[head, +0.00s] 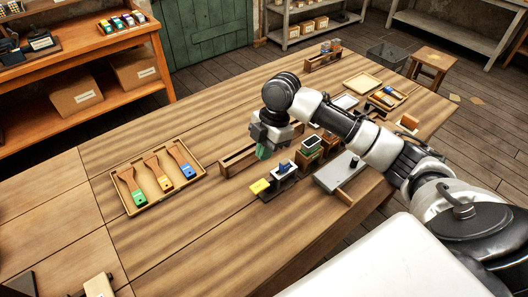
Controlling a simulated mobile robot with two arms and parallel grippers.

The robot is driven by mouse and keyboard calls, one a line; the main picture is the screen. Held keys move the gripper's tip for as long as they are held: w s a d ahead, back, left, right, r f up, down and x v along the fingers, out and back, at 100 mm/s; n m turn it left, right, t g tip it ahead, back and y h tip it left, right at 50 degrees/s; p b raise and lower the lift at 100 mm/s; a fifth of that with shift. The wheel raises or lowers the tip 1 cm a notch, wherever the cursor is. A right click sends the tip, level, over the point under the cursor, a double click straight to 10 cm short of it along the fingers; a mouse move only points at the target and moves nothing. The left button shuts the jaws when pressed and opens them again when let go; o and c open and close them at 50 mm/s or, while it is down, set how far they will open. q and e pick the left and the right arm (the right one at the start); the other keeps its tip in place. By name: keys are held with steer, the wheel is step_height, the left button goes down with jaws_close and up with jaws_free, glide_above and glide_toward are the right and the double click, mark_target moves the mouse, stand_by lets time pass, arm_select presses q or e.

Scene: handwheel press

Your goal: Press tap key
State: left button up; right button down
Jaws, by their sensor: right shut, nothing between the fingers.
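My right gripper (266,151) is shut and points down above the middle of the table. A small green patch shows at its fingertips; I cannot tell whether it belongs to the fingers or to something behind. I cannot tell for sure which thing is the tap key. A flat grey plate (328,177) with a black knob (354,162) and a wooden bar lies right of the gripper, below my right forearm. Small dark blocks, one with a yellow top (260,187) and one with a blue top (284,168), stand just below the gripper in the picture. My left gripper is not in view.
A wooden tray (112,181) with green-, orange- and blue-ended brushes lies left. A slotted wooden rack (238,160) stands beside the gripper. Several small boxes and trays crowd the right part of the table (210,240). The table's front middle is clear.

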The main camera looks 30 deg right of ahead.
steer(key=p, duration=0.2)
glide_toward(257, 192)
steer(key=x, duration=0.3)
steer(key=w+x, duration=0.1)
steer(key=x, duration=0.1)
steer(key=shift+a+f, duration=0.2)
steer(key=shift+f, duration=0.8)
steer(key=shift+s+a+f, duration=0.1)
steer(key=shift+f, duration=0.4)
steer(key=shift+s+a+f+p, duration=0.15)
steer(key=shift+a+f+p, duration=0.1)
steer(key=shift+p, duration=0.15)
steer(key=shift+s+f, duration=0.3)
steer(key=shift+f, duration=0.05)
step_height(257, 192, up, 15)
steer(key=a+p, duration=0.1)
steer(key=p, duration=0.1)
steer(key=shift+w, duration=0.3)
